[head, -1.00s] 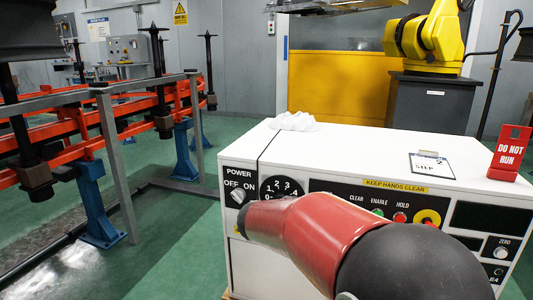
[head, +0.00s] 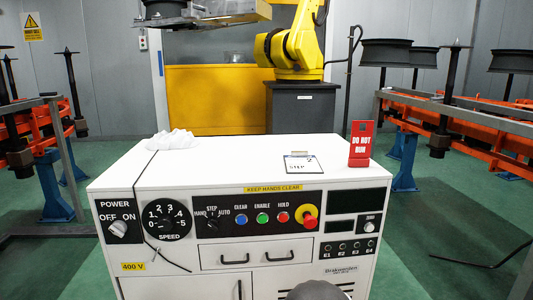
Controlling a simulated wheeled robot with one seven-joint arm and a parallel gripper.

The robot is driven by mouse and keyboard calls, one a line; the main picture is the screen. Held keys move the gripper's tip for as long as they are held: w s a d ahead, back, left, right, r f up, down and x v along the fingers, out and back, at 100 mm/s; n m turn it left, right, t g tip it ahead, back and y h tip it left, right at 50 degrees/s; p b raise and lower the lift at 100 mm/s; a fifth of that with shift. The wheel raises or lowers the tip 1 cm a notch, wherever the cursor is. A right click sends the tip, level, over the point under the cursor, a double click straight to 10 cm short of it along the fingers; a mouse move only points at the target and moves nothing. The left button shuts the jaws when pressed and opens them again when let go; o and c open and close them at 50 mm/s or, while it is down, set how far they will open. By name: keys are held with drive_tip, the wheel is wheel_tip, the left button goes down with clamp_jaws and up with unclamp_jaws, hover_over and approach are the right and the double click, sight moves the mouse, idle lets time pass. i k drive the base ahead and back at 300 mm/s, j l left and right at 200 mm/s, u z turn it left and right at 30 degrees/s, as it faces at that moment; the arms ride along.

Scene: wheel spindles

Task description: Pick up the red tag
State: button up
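My gripper is not in view. Only a dark rounded piece, likely part of my arm, shows at the bottom edge, well below the tag and apart from it.
The white control cabinet (head: 232,173) fills the middle, with knobs, buttons and a red stop knob (head: 309,222) on its front. A "STEP 2" card (head: 300,164) lies left of the tag; crumpled white cloth (head: 171,140) lies at back left. Orange rails (head: 462,118) flank it.

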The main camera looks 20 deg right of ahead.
sight(361, 144)
drive_tip(key=z, duration=0.35)
drive_tip(key=l+z, duration=0.15)
drive_tip(key=z, duration=0.2)
drive_tip(key=k+l+z, duration=0.1)
drive_tip(key=z, duration=0.25)
